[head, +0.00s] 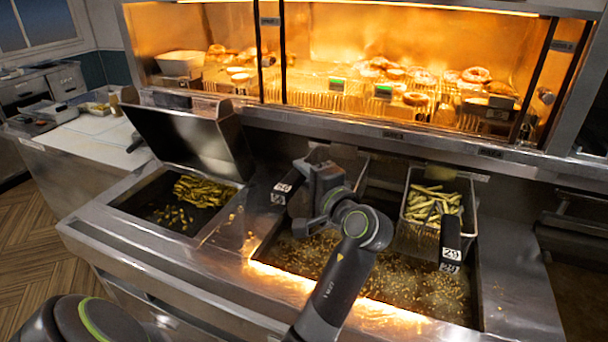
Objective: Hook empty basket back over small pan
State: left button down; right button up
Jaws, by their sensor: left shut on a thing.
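My left gripper (303,214) is over the left part of the oil vat, shut on the black labelled handle (284,187) of a basket. The basket's metal rim (362,172) shows behind the gripper at the back of the vat. Its inside is mostly hidden by my wrist, so I cannot tell its contents or whether it is hooked. The open oil vat (410,285) has bubbling, speckled oil. I cannot tell which vessel is the small pan. My right gripper is not in view.
A second basket (406,207) with pale fries sits at the vat's right, its black handle (451,240) pointing forward. Left is a holding bin (133,204) with cooked fries beneath a raised metal panel (190,140). A lit food display (350,75) stands behind.

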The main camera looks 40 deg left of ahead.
pick_arm(q)
jog(key=shift+d+f, duration=0.1)
jog(key=shift+f, duration=0.25)
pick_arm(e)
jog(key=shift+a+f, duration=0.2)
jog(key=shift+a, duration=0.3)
pick_arm(q)
jog(key=shift+f, duration=0.15)
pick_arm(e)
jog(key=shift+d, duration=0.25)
pick_arm(q)
jog(key=c, duration=1.2)
grip_release()
jog(key=shift+f, duration=0.1)
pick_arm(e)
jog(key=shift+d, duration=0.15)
pick_arm(q)
jog(key=shift+o, duration=0.2)
